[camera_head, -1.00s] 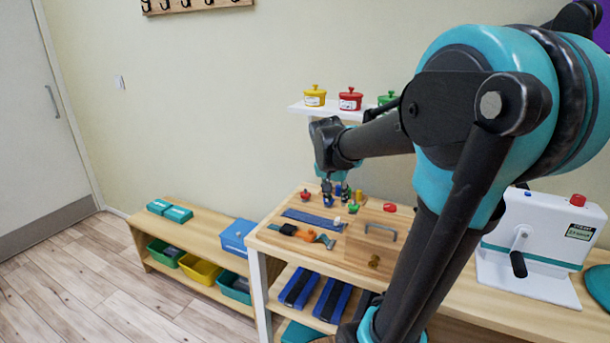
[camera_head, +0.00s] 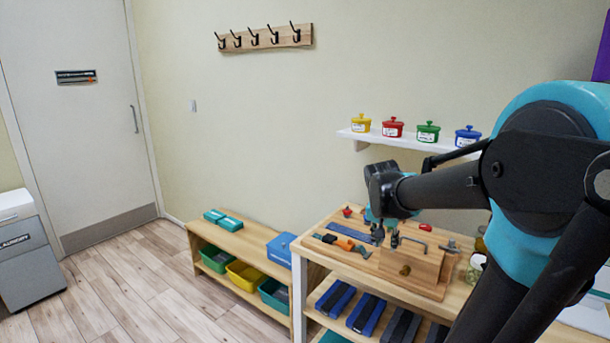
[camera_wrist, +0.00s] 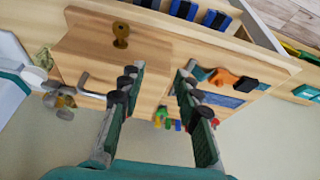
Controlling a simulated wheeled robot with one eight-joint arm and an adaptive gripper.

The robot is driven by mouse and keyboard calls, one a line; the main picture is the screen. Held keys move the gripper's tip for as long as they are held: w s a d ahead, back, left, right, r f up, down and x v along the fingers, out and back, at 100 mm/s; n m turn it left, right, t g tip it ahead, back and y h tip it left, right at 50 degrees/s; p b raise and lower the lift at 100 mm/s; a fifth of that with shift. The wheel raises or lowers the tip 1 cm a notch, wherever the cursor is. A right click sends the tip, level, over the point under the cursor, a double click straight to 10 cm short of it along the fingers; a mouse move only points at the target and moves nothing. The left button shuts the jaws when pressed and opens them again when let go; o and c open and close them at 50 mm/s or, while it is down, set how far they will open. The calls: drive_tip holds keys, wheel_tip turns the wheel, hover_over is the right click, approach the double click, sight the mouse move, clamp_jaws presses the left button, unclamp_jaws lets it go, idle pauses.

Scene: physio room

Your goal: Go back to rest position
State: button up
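My gripper (camera_head: 386,236) hangs at the end of my arm over the wooden work table, in front of a wooden board with hardware on it (camera_head: 418,262). In the wrist view my gripper (camera_wrist: 160,78) shows two fingers spread apart with nothing between them. Below the fingers the board carries a metal handle (camera_wrist: 92,88) and a brass knob (camera_wrist: 121,32). Small coloured pieces (camera_wrist: 168,122) sit beyond the fingers.
A white shelf (camera_head: 358,135) holds yellow, red, green and blue lidded pots above the table. A low wooden bench (camera_head: 238,240) with coloured bins stands left of the table. A door (camera_head: 75,120), a grey laundry bin (camera_head: 25,255) and open floor lie further left.

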drive_tip(key=s+a+f+n+y, duration=0.1)
drive_tip(key=s+a+f+n, duration=0.1)
drive_tip(key=s+f, duration=0.5)
drive_tip(key=s+a+f+n+y, duration=0.1)
drive_tip(key=s+a+f+n, duration=0.1)
drive_tip(key=s+f+n, duration=0.2)
drive_tip(key=s+f, duration=0.3)
drive_tip(key=s, duration=0.2)
drive_tip(key=shift+s+n+t, duration=0.3)
drive_tip(key=shift+s, duration=0.05)
